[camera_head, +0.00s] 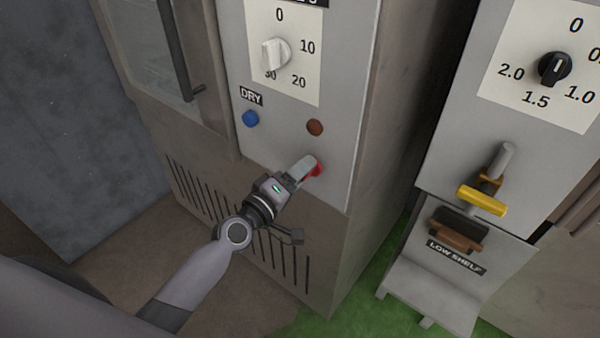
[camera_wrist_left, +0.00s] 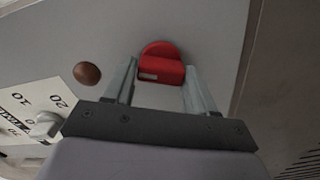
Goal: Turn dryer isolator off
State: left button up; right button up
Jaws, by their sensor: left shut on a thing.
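The red isolator knob (camera_head: 319,171) is low on the dryer's grey control panel (camera_head: 350,100), below a brown button. In the left wrist view the isolator (camera_wrist_left: 162,70) shows a block-shaped red handle on a round red base. My left gripper (camera_head: 307,167) reaches up to it from the lower left in the head view. In the left wrist view, the fingers of my left gripper (camera_wrist_left: 161,68) stand on either side of the handle, shut on it. The fingers hide part of the isolator in the head view. My right gripper is not in view.
A blue button (camera_head: 250,118) under a DRY label, a brown button (camera_head: 314,127) and a white timer dial (camera_head: 275,53) are above the isolator. To the right, a second cabinet carries a black dial (camera_head: 555,68), a yellow-handled lever (camera_head: 482,201) and a low shelf (camera_head: 440,285).

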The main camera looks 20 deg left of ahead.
pick_arm(q)
jog(key=shift+f+n, duration=0.15)
jog(key=shift+n, duration=2.05)
jog(key=shift+c, duration=0.5)
jog(key=o, duration=1)
jog(key=shift+c, duration=0.2)
jog(key=shift+o, duration=0.5)
jog(key=v, duration=0.7)
